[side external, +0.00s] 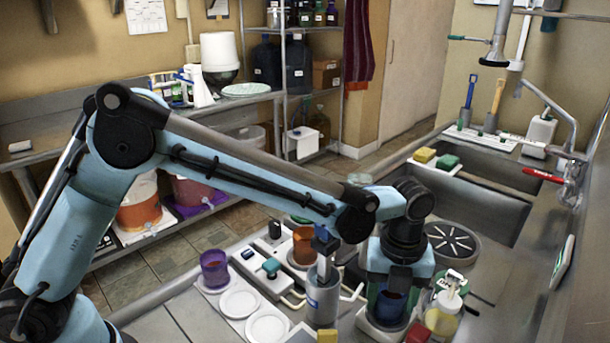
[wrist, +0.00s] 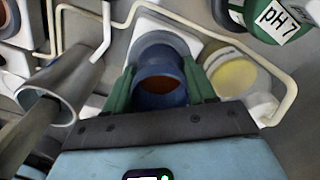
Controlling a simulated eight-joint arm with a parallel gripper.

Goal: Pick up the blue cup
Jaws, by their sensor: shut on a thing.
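The blue cup (wrist: 160,72) sits between the two green fingers of my gripper (wrist: 161,78) in the wrist view. Its round mouth faces the camera and shows a reddish-brown inside. The fingers press against its left and right sides. In the side view the blue cup (side external: 390,306) is partly hidden by my gripper (side external: 391,297), which points down over it. The cup looks upright, above or on a white base (side external: 372,326). I cannot tell whether there is a gap beneath it.
A grey metal cylinder (side external: 323,297) stands close on the left. A purple cup (side external: 214,268) and an orange cup (side external: 304,245) stand farther left. A sink (side external: 478,190) lies behind.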

